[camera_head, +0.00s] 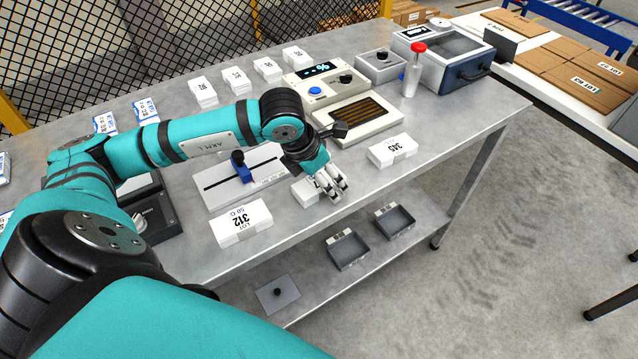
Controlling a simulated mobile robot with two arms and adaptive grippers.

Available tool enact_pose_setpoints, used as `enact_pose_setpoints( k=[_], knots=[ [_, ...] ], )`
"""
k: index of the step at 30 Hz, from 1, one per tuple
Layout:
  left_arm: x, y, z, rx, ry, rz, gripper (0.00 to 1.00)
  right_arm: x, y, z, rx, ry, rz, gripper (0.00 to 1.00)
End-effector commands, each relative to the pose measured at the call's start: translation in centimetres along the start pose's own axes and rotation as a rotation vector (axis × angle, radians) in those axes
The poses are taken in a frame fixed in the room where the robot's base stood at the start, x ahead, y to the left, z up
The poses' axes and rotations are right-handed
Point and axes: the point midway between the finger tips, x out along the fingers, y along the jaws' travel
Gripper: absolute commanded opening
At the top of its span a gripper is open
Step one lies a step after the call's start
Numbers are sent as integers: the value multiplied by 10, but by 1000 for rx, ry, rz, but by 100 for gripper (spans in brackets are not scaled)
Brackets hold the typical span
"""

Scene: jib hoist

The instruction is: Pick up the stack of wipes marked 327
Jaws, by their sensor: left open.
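My left gripper (336,192) is open, pointing down near the front edge of the metal table. A small white stack (303,191) lies just beside and behind its fingers; the gripper hides part of it, and I cannot read its label. Whether the fingers touch it I cannot tell. A white stack marked 312 (241,224) lies to its left, and one marked 345 (392,151) to its right. No mark 327 is readable on any stack. My right gripper is not in view.
Behind the gripper are a plate with a blue-knobbed slider (240,168) and a sealer-like device (357,122). A red-capped bottle (413,72) stands at the right by a grey box machine (446,52). Several white stacks (236,80) line the back. Grey trays (347,251) sit on the lower shelf.

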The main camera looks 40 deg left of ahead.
Motion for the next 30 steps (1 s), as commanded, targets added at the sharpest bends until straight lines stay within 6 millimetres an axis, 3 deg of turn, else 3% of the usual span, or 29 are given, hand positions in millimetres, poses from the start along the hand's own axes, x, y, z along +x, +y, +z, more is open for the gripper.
enact_pose_setpoints(
  k=[7,21,30],
  knots=[
    [2,0,-1,0,-1,0,77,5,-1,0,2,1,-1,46],
    [2,1,-1,-1,2,3,16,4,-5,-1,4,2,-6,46],
    [1,2,-1,-1,5,4,16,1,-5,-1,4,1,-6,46]
  ],
)
